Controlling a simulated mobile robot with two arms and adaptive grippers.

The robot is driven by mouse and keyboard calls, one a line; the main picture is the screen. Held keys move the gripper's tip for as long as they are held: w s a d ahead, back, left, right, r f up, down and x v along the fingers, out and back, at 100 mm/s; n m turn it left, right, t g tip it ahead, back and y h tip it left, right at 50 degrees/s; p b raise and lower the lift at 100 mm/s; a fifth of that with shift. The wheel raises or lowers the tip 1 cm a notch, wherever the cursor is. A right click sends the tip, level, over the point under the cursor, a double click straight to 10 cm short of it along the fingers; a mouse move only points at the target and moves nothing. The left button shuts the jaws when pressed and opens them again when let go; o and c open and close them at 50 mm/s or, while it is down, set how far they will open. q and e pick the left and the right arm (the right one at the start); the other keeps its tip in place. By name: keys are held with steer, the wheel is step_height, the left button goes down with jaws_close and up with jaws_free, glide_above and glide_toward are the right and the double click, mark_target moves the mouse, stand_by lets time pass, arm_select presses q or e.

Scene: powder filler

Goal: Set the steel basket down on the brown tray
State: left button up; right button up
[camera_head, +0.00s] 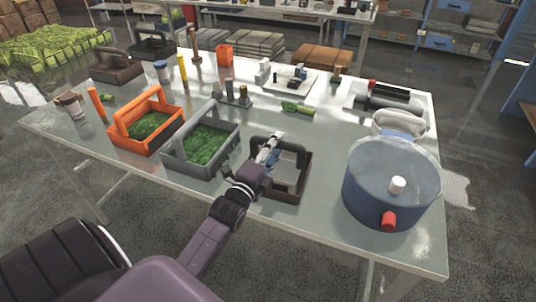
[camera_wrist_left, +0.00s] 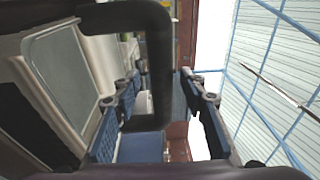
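A grey steel-coloured basket (camera_head: 180,152) with a raised handle and green contents stands on the table, left of my left gripper. A dark brown tray-like container (camera_head: 303,177) with a pale inside stands to its right. My left gripper (camera_head: 269,148) is over this brown container, partly hiding it. In the left wrist view, the blue-padded fingers of my left gripper (camera_wrist_left: 165,110) stand apart, and a dark curved bar (camera_wrist_left: 160,50) shows between or beyond them. My right gripper is out of view.
An orange basket (camera_head: 117,136) with green contents stands left of the grey one. A large blue-grey pot (camera_head: 365,180) stands at the right. Small bottles, a white board (camera_head: 308,78) and other baskets fill the back. The table's front edge is close to the brown container.

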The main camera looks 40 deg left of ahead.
arm_select(q)
steer(key=s+d, duration=0.1)
steer(key=s, duration=1)
steer(key=shift+d, duration=0.35)
steer(key=shift+f, duration=0.15)
